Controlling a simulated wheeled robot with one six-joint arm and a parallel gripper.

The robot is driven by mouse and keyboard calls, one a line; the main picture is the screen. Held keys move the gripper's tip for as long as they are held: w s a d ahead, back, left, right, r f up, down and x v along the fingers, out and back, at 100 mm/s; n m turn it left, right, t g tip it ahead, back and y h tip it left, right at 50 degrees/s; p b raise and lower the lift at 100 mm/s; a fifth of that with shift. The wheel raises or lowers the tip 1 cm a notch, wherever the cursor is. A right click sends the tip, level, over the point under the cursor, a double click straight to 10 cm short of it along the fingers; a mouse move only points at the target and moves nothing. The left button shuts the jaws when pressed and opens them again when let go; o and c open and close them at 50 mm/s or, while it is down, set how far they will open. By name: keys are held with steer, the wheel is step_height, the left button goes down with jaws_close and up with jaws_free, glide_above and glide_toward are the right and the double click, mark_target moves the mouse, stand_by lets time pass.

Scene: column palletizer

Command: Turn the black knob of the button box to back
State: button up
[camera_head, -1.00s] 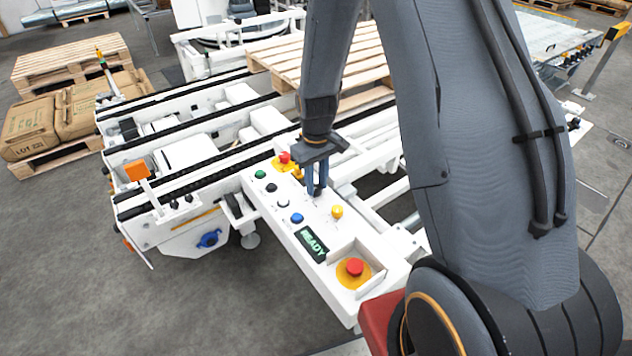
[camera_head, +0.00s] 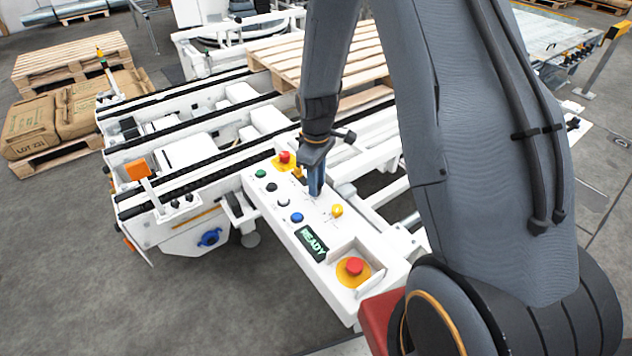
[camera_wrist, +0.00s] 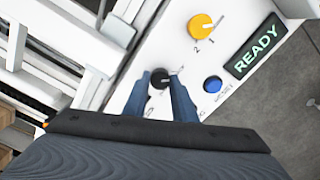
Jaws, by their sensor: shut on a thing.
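The button box (camera_head: 322,278) is a long white panel with a green READY display. My gripper (camera_head: 315,192) points down at the panel's middle and hides the black knob in the head view. In the wrist view the black knob (camera_wrist: 160,77) sits between the tips of the two blue fingers of my gripper (camera_wrist: 160,92), which are shut on it. A small pointer line and printed marks show beside the knob; the lettering is too small to read.
A yellow knob (camera_head: 337,210) and a blue button (camera_head: 296,217) are close to my gripper. A red emergency button (camera_head: 355,265) stands at the near end, another red one (camera_head: 284,157) at the far end. Conveyor rails and a wooden pallet (camera_head: 350,62) lie behind.

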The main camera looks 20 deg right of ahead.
steer(key=o, duration=1)
steer(key=shift+o, duration=0.2)
steer(key=shift+r+b, duration=0.8)
steer(key=shift+r, duration=3.15)
steer(key=s+r+m, duration=0.3)
steer(key=s+m, duration=0.1)
steer(key=s, duration=0.4)
steer(key=s+r+m+t, duration=0.1)
steer(key=s+r+m, duration=0.3)
steer(key=s, duration=0.5)
steer(key=shift+s+a+m, duration=0.2)
steer(key=shift+s+m, duration=0.1)
steer(key=shift+m, duration=0.2)
